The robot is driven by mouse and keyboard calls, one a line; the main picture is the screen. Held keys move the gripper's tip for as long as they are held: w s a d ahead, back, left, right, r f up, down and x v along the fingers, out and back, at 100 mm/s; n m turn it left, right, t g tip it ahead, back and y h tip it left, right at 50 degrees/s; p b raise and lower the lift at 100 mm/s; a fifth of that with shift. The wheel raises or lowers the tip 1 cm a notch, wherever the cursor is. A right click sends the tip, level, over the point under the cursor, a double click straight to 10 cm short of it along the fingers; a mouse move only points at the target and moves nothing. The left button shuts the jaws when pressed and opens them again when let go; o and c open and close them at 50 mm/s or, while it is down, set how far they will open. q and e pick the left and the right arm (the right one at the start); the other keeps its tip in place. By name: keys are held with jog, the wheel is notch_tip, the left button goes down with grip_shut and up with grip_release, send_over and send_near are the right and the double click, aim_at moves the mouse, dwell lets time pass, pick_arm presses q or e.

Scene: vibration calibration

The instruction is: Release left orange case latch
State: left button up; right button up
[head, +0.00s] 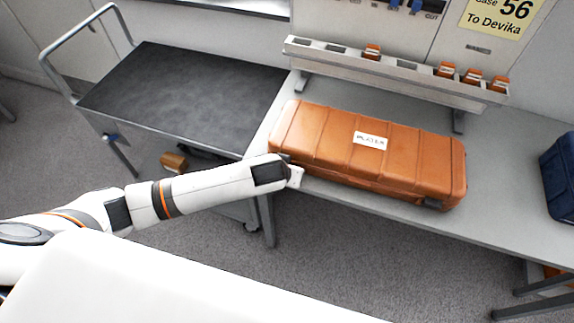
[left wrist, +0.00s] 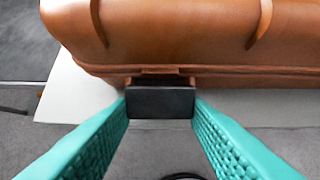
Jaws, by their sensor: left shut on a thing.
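The orange case (head: 385,148) lies shut on the grey table, with a white label on its lid. The dark left latch (left wrist: 161,103) sits on the front of the case, between the two teal fingers of my left gripper (left wrist: 161,106). The fingertips touch the latch's two sides, so the gripper is shut on it. In the head view my left gripper (head: 297,176) is at the case's front left corner, and the latch is hidden there. My right gripper is not in view.
A grey table (head: 500,215) bears the case; its front edge runs just below it. A cart with a dark top (head: 190,90) stands at the left. A rack (head: 400,75) with several small orange pieces is behind the case. A dark blue case (head: 560,175) is at the right.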

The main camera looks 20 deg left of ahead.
pick_arm(q)
jog(key=shift+s+f+t+b, duration=0.2)
jog(key=shift+f+t+b, duration=0.2)
jog(key=shift+t+b, duration=0.65)
jog(key=shift+s+f+t+b, duration=0.2)
jog(key=shift+f+t+b, duration=0.15)
jog(key=shift+t+b, duration=0.7)
jog(key=o, duration=1)
jog(key=shift+r, duration=0.1)
jog(key=v, duration=1.2)
